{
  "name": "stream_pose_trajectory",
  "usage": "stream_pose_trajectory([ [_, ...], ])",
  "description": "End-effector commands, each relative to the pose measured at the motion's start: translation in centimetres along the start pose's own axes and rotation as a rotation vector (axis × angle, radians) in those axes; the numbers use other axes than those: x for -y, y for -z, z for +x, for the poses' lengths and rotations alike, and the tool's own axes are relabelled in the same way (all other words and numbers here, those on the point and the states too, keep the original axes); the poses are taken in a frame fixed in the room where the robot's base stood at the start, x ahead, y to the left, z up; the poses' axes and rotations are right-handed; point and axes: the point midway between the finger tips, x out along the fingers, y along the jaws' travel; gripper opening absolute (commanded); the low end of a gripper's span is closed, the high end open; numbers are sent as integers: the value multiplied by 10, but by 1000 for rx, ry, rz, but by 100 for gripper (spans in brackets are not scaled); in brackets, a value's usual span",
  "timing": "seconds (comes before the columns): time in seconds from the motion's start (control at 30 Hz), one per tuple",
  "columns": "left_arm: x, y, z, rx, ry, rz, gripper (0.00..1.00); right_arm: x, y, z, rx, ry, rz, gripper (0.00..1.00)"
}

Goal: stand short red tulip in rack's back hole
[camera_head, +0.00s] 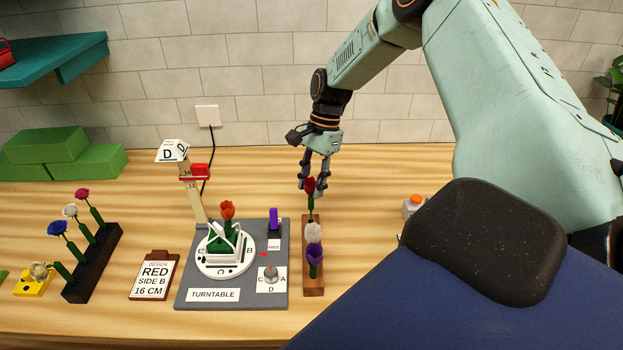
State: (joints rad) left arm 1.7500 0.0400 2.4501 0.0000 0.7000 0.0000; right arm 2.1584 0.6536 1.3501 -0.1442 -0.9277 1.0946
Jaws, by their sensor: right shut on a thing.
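My right gripper (313,184) reaches down from above and is shut on a dark red flower (310,188), whose green stem points down. The stem's lower end is at the back end of the narrow brown rack (314,289); I cannot tell whether it is in the back hole. A white flower (314,232) and a purple flower (315,254) stand in the rack further forward. Another red tulip (227,210), more orange, stands in a white and green holder on the turntable (247,268). My left gripper is not in view.
A dark rack (92,270) with blue, white and pink flowers stands at left. A clipboard card (154,279) reads RED, SIDE B, 16 CM. A measuring post (193,195) rises behind the turntable. An orange-capped bottle (412,206) stands right of the rack.

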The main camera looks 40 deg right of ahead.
Motion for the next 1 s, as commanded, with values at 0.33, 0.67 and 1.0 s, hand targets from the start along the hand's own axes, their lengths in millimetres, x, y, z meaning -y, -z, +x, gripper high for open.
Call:
stream_pose_trajectory([
  [0.33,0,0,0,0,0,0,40,0,0,0,0,0,0,20],
  [0.67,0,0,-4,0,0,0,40,0,-1,1,0,-1,0,20],
  [1.0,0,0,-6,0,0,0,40,0,-2,3,-1,0,0,20],
])
